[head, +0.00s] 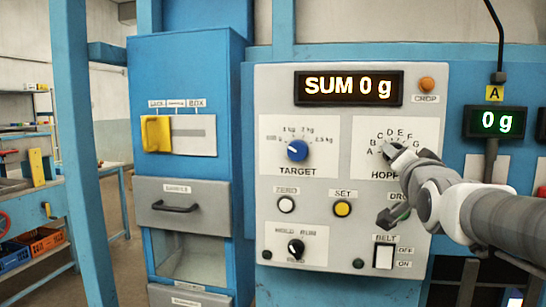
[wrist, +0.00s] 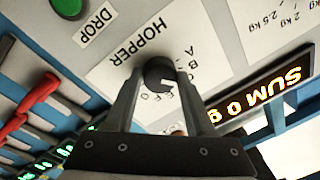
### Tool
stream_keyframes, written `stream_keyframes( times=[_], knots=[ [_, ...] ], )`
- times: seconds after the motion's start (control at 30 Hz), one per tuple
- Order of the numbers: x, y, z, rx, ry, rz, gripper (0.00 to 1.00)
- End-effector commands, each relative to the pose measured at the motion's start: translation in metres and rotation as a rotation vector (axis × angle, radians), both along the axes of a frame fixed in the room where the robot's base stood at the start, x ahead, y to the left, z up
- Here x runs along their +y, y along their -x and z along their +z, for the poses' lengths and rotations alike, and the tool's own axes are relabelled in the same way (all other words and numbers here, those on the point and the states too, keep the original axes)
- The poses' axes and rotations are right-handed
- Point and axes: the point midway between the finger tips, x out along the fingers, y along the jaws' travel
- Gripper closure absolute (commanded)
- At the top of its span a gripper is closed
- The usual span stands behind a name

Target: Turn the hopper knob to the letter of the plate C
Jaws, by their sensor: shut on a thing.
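The hopper knob (wrist: 158,72) is a dark round knob with a white pointer mark, which points to the lower right in the wrist view. My gripper (wrist: 160,78) is shut on it, with one finger on each side. In the head view my gripper (head: 396,152) is at the hopper dial and largely hides the knob. The hopper dial plate (head: 363,135) is white, with letters A to G in an arc. The letter C (head: 380,135) is on the upper left of the arc. I cannot tell which letter the pointer faces.
The target knob (head: 297,151) is blue, left of the hopper dial. A display (head: 348,88) reads SUM 0 g. A green drop button (wrist: 66,6) and a belt switch (head: 384,256) are nearby. A yellow plate A (head: 494,93) hangs above a 0 g display (head: 496,122).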

Motion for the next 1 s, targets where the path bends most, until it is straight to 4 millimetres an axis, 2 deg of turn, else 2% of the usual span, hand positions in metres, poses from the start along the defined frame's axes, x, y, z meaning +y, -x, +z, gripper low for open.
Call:
stream_keyframes(
  times=[0.13,0.17,0.3,0.67,0.83,1.0],
  knots=[
    [0.0,0.0,0.001,-0.003,0.002,0.0,1.0],
    [0.0,0.0,0.001,-0.003,0.002,0.0,0.4],
    [0.0,0.0,0.001,-0.001,0.001,0.0,0.16],
    [0.001,0.003,0.0,-0.001,0.001,0.0,0.16],
    [0.004,0.019,-0.001,-0.002,0.0,-0.001,0.16],
    [0.01,0.046,-0.002,-0.003,0.001,0.0,0.16]
  ],
)
